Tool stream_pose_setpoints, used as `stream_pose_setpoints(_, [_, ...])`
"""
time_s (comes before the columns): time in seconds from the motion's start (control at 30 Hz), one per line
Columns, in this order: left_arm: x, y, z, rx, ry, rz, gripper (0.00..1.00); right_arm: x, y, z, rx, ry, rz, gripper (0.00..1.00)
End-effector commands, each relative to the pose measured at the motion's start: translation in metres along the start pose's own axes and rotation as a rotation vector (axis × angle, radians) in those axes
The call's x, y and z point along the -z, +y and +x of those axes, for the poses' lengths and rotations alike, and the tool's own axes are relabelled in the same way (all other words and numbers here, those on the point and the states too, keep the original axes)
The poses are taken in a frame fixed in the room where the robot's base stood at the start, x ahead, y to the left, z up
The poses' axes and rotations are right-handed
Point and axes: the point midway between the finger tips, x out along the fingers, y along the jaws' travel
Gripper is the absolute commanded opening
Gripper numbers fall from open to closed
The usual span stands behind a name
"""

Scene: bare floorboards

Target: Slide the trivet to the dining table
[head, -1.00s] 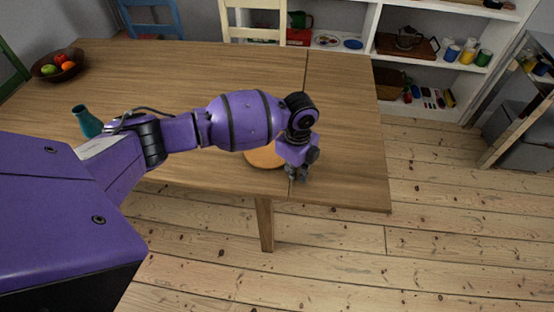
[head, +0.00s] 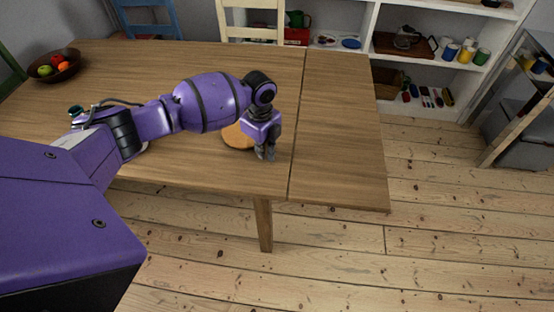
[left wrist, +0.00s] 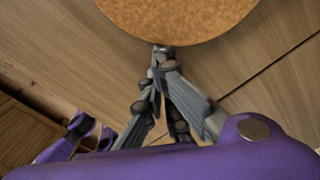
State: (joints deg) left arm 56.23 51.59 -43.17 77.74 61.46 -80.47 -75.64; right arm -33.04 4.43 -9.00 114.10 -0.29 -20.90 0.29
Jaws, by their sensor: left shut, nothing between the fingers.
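The trivet is a round orange-brown cork disc (head: 237,137), lying flat on the wooden dining table (head: 200,70), left of the seam with the table's right-hand section (head: 340,130). My arm hides part of it. My left gripper (head: 265,154) points down at the trivet's right edge, with its fingers shut and empty. In the left wrist view the trivet (left wrist: 185,15) fills the top, and the fingertips (left wrist: 162,52) are at its rim, touching or nearly so. My right gripper is out of view.
A fruit bowl (head: 54,68) stands at the table's far left. Chairs, one blue (head: 150,15) and one cream (head: 250,20), stand behind the table, with shelves (head: 430,60) beyond. The table's right-hand section is clear.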

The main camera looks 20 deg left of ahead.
Motion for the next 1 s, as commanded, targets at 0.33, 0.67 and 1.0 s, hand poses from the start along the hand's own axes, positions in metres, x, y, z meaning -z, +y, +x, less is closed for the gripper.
stream_pose_setpoints(0.33, [-0.007, 0.001, 0.0, 0.0, 0.001, 0.001, 0.0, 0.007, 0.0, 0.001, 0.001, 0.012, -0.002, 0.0])
stream_pose_setpoints(0.67, [0.011, 0.004, -0.005, 0.004, 0.002, -0.001, 0.0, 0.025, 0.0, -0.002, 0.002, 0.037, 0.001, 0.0])
stream_pose_setpoints(1.0, [0.022, 0.007, -0.061, 0.004, -0.001, -0.006, 0.0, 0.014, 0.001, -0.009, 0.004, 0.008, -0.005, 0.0])
